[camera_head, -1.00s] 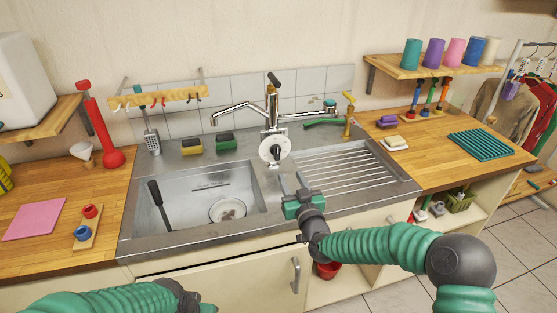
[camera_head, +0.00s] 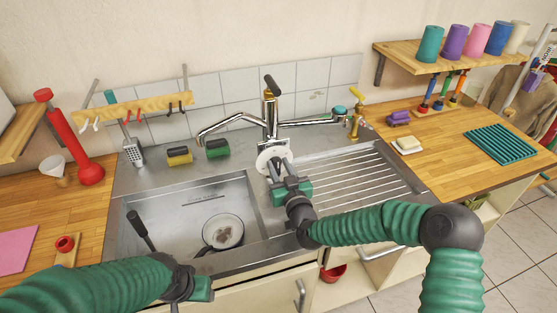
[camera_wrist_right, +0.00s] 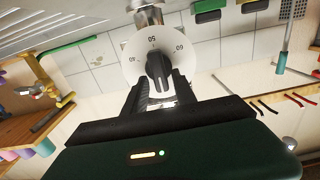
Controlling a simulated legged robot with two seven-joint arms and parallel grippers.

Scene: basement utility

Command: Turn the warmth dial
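The warmth dial is a white disc (camera_head: 266,158) with printed numbers, below the chrome faucet body. In the right wrist view the disc (camera_wrist_right: 128,58) has a black knob (camera_wrist_right: 158,66) at its middle. My right gripper (camera_head: 279,172) is in front of the dial. Its dark fingers (camera_wrist_right: 159,84) are apart, one on each side of the knob's near end; I cannot tell whether they touch it. My left gripper (camera_head: 195,285) is low at the front, in front of the sink; its fingers are not clear.
The steel sink basin (camera_head: 165,215) lies left of the right arm, with a round white dish (camera_head: 223,230) and a black-handled tool (camera_head: 140,229) in it. A ribbed drainboard (camera_head: 365,175) lies right. Yellow and green sponges (camera_head: 217,148) sit behind the basin. A faucet spout (camera_head: 228,124) reaches left.

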